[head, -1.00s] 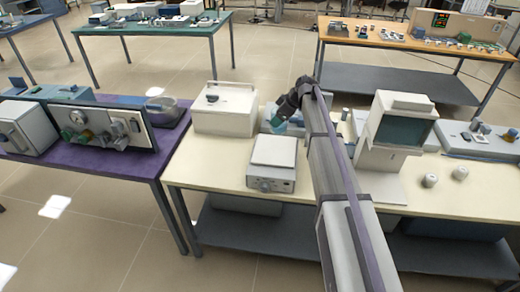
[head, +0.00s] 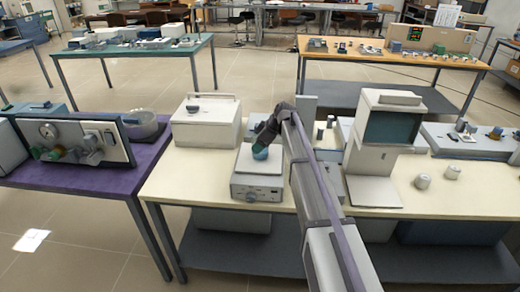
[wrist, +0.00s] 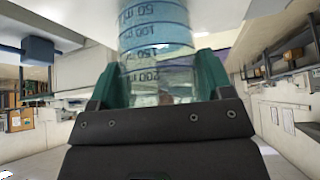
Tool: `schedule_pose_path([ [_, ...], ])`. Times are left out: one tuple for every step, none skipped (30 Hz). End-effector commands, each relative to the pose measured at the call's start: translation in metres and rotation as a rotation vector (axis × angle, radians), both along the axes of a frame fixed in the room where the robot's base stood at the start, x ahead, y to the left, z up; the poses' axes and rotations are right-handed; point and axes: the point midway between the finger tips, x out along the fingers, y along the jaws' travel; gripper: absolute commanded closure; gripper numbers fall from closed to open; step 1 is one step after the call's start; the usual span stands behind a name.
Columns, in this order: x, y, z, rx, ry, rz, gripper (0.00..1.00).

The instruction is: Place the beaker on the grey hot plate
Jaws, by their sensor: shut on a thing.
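The beaker (wrist: 155,35) is clear with a blue tint and dark volume marks, and it fills the space between the fingers in the wrist view. My gripper (wrist: 163,85) has green fingers, one on each side of the beaker, shut on it. In the head view the beaker (head: 260,152) shows as a small teal shape at the tip of my gripper (head: 263,143). It is over the top of the grey hot plate (head: 258,173), a box with a control panel on its front. I cannot tell whether the beaker touches the plate.
A white box with a handle (head: 206,123) stands left of the hot plate. A tall instrument with a dark screen (head: 384,140) and two small white pots (head: 422,181) stand to the right. The cream table (head: 180,183) is bare in front of the white box.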

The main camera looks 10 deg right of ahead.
Motion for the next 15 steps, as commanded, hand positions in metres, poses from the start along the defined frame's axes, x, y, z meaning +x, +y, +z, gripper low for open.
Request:
schedule_pose_path([
  [-0.0001, 0.0001, 0.0023, 0.0, 0.0, 0.0, 0.65],
  [-0.0001, 0.0001, 0.0024, 0.0, 0.0, 0.0, 0.65],
  [-0.0001, 0.0001, 0.0023, 0.0, 0.0, 0.0, 0.65],
  [-0.0001, 0.0001, 0.0016, 0.0, 0.0, 0.0, 0.65],
  [-0.0001, 0.0001, 0.0001, 0.0, 0.0, 0.0, 0.65],
  [-0.0001, 0.0, -0.0017, 0.0, 0.0, 0.0, 0.65],
  [-0.0001, 0.0001, -0.0027, 0.0, 0.0, 0.0, 0.65],
  [-0.0001, 0.0001, -0.0015, 0.0, 0.0, 0.0, 0.25],
  [-0.0001, 0.0001, -0.0009, 0.0, 0.0, 0.0, 0.21],
  [-0.0001, 0.0001, -0.0008, 0.0, 0.0, 0.0, 0.19],
  [-0.0001, 0.0001, -0.0008, 0.0, 0.0, 0.0, 0.16],
  [-0.0001, 0.0001, -0.0008, 0.0, 0.0, 0.0, 0.12],
  [-0.0001, 0.0001, -0.0008, 0.0, 0.0, 0.0, 0.09],
  [-0.0001, 0.0001, -0.0008, 0.0, 0.0, 0.0, 0.06],
  [-0.0001, 0.0001, -0.0008, 0.0, 0.0, 0.0, 0.02],
])
